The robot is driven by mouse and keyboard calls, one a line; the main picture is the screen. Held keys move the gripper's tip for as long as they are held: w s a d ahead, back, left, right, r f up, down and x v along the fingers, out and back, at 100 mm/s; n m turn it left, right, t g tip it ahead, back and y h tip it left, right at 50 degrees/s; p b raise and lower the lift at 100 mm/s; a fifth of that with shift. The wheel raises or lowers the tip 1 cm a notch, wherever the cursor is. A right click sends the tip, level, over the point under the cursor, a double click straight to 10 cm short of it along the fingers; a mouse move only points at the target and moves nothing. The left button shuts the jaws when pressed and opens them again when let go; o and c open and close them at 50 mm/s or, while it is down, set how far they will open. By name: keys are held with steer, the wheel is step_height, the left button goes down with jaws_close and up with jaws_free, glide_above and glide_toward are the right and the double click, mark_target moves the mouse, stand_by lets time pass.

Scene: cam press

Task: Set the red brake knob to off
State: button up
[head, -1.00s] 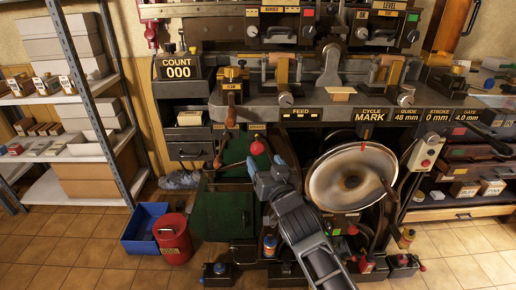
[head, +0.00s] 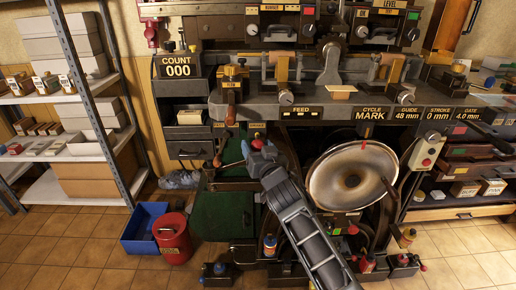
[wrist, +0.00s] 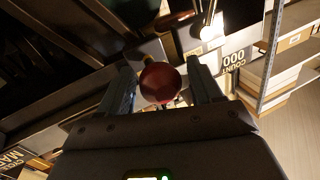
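The red brake knob (head: 257,143) is a round ball below the dark bench front. In the head view my gripper (head: 257,152) covers most of it, and only its top shows. In the wrist view the red knob (wrist: 161,83) sits between the two fingers of my gripper (wrist: 163,82). The fingers are open, with a visible gap on each side of the ball. The small label above the knob is too small to read now, so I cannot tell the knob's setting.
A large round metal wheel (head: 352,178) stands to the right of my arm. A long lever with a wooden handle (head: 218,160) is left of the knob. A blue bin (head: 140,232) and a red bucket (head: 174,240) stand on the floor. The bench front (head: 300,113) overhangs the knob.

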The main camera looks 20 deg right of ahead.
mark_target(258, 138)
jaws_close()
steer(key=shift+w+d+f+b, duration=0.15)
steer(key=shift+w+b, duration=0.15)
steer(key=shift+w, duration=0.2)
steer(key=shift+w+d+r+b, duration=0.1)
steer(key=shift+w+d+b, duration=0.15)
steer(key=shift+w, duration=0.25)
steer(key=shift+w+d+f+b, duration=0.1)
steer(key=shift+w+b, duration=0.2)
steer(key=shift+w, duration=0.2)
steer(key=shift+w+d+r, duration=0.1)
steer(key=shift+w+r, duration=0.1)
steer(key=shift+w, duration=0.1)
steer(key=shift+o, duration=0.9)
jaws_free()
steer(key=shift+w, duration=0.1)
steer(key=s, duration=0.7)
steer(key=shift+s+p, duration=0.4)
